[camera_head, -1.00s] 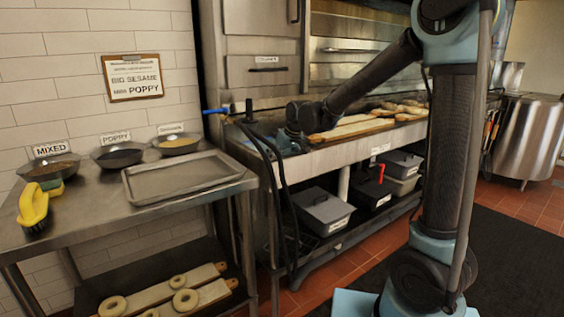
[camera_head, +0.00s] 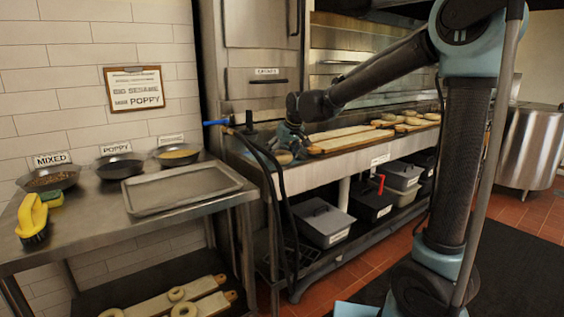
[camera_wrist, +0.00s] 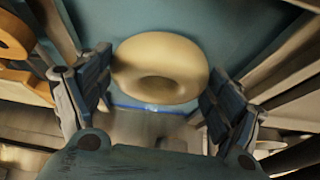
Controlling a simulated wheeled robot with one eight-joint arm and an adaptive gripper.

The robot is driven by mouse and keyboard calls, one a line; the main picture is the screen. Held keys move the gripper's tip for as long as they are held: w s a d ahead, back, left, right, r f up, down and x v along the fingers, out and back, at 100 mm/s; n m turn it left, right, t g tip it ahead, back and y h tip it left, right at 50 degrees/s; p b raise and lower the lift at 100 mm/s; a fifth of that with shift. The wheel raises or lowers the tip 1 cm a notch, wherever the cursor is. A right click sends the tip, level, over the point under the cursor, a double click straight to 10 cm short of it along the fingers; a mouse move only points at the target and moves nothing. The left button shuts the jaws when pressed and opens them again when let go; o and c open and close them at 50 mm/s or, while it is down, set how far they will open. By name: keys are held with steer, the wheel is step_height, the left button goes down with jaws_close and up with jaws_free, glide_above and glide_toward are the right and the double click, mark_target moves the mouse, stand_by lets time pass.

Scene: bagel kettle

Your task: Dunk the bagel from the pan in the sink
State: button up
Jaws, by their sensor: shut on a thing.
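My gripper (camera_wrist: 160,92) has its fingers on either side of a pale, plain bagel (camera_wrist: 160,67) and is shut on it. The bagel's hole faces the wrist camera. In the head view my gripper (camera_head: 288,143) hangs low over the left end of the long metal counter, with the bagel (camera_head: 283,157) just below it. A teal surface (camera_wrist: 225,25) lies behind the bagel in the wrist view; it looks like the sink's water, but I cannot tell if the bagel touches it. The sink in the head view is mostly hidden by the counter edge and gripper. An empty metal pan (camera_head: 178,205) lies on the left table.
A blue-handled tap or hose (camera_head: 215,123) stands at the counter's left end. Wooden boards (camera_head: 350,141) with bagels lie to the right. Bowls (camera_head: 120,166), a yellow brush (camera_head: 32,216) and lower-shelf bagels (camera_head: 184,310) are at left.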

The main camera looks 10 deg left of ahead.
step_height(320, 180, up, 6)
stand_by(0.7)
stand_by(0.4)
